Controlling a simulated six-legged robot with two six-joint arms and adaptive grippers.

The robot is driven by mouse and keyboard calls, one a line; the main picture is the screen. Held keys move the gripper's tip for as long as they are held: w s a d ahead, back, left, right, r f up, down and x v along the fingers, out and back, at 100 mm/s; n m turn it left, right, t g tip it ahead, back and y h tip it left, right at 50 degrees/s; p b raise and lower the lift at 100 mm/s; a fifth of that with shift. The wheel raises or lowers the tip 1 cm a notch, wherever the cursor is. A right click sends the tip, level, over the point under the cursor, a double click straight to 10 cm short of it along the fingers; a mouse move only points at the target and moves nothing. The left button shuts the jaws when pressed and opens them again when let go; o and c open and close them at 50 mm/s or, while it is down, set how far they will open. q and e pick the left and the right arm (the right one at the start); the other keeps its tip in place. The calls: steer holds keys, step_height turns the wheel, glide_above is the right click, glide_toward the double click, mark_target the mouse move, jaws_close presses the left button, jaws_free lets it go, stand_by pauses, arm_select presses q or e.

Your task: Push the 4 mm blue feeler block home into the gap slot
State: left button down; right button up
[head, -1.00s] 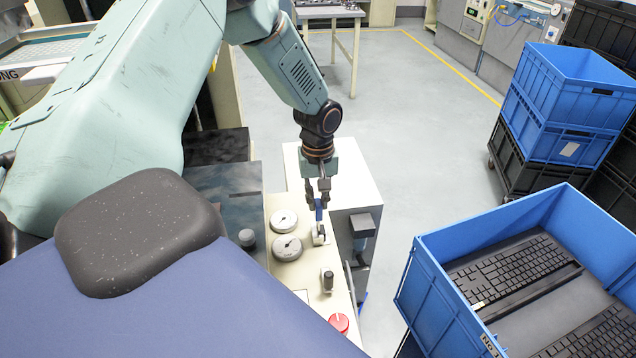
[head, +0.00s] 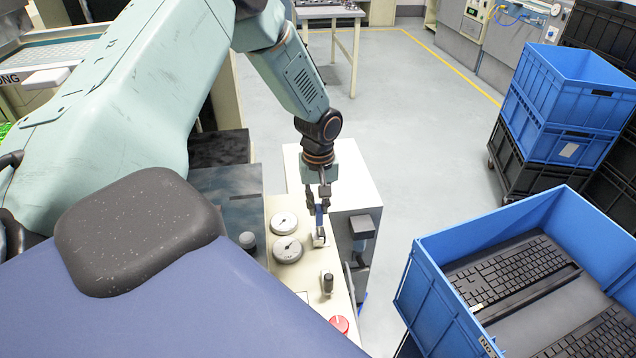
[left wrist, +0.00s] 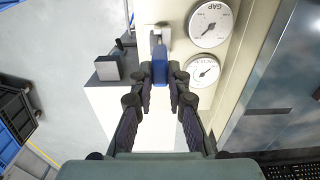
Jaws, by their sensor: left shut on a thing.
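The blue feeler block (left wrist: 160,68) is held between the fingers of my left gripper (left wrist: 160,82) in the left wrist view. In the head view my left gripper (head: 319,206) points down over the cream panel, with the small blue block (head: 319,216) between its fingertips. A pale metal fitting (left wrist: 157,38) stands just beyond the block; it also shows in the head view (head: 320,238). The slot opening itself is too small and hidden to make out, so I cannot tell how deep the block sits. My right gripper is not in view.
Two dials, one marked GAP (left wrist: 212,24), lie beside the fitting on the cream panel. A small lever (head: 328,283) and a red button (head: 340,323) are nearer. A blue crate (head: 425,262) with keyboards stands at the right. A dark box (head: 362,227) stands close by.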

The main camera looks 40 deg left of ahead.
arm_select(q)
steer(key=shift+f, duration=0.15)
stand_by(0.5)
steer(key=shift+p, duration=0.45)
steer(key=shift+f, duration=0.15)
steer(key=shift+f+b, duration=0.6)
steer(key=shift+f, duration=0.7)
steer(key=c, duration=1.2)
jaws_free()
